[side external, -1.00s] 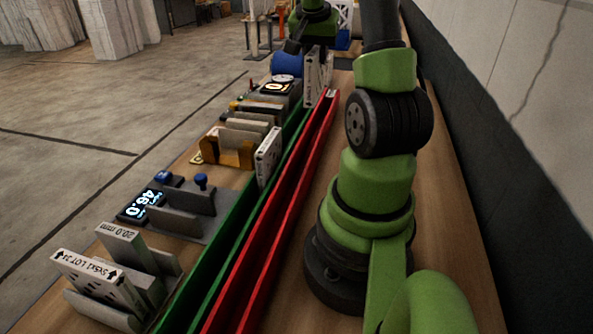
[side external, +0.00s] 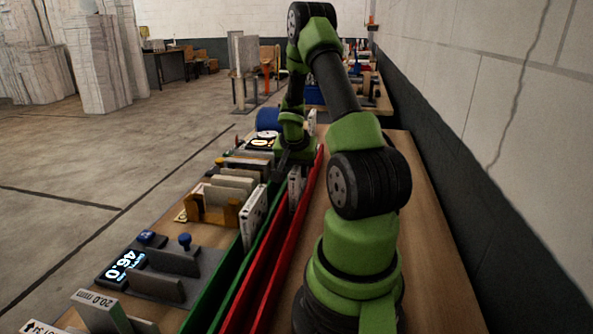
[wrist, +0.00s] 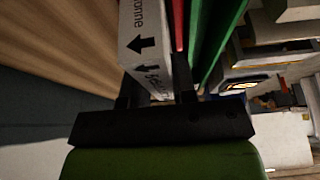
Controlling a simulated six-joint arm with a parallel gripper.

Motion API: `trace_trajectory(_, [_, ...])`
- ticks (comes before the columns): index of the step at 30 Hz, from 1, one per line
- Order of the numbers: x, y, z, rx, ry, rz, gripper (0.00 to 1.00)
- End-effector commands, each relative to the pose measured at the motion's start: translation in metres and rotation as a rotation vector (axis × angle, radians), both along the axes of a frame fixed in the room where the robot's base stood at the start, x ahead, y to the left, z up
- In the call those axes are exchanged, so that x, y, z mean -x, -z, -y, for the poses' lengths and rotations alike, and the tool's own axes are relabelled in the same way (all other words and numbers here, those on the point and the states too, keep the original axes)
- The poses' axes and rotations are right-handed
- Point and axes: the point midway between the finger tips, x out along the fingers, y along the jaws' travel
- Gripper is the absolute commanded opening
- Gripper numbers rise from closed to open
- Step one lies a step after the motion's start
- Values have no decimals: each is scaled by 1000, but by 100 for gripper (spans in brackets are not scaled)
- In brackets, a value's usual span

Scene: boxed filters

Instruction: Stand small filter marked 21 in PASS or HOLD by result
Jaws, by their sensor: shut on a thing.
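My gripper (side external: 295,164) is shut on a white boxed filter (side external: 296,186), held upright at the red-walled channel (side external: 262,285). In the wrist view the filter (wrist: 147,42) shows black arrows and partial lettering; no 21 is readable. It lies beside a red wall (wrist: 177,25), and I cannot tell whether its bottom touches the channel floor. The green-walled channel (side external: 212,296) runs alongside on the left. Another white filter (side external: 254,216) stands at the green channel, apart from my gripper. No PASS or HOLD label is readable.
A display reading 46.0 (side external: 122,267) sits beside a grey fixture (side external: 160,275). A brown holder (side external: 212,208) has several plates. A 20.0 mm block (side external: 101,308) stands at the front left. A white piece (side external: 312,121) shows behind my gripper.

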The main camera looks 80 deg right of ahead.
Motion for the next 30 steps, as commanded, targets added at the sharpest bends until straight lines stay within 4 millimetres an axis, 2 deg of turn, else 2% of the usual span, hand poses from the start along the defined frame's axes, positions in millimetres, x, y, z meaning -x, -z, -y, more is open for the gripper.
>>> trace_trajectory(13, [0, 6, 0, -1, 0, 0, 0])
trace_trajectory(14, [0, 5, 0, -1, 1, 0, 30])
trace_trajectory(15, [0, 5, 0, 0, 1, 0, 39])
trace_trajectory(17, [0, 5, 0, 0, 1, 0, 51])
trace_trajectory(26, [0, 4, 0, 0, 2, 1, 51])
trace_trajectory(30, [0, -3, -2, 2, 1, 3, 51])
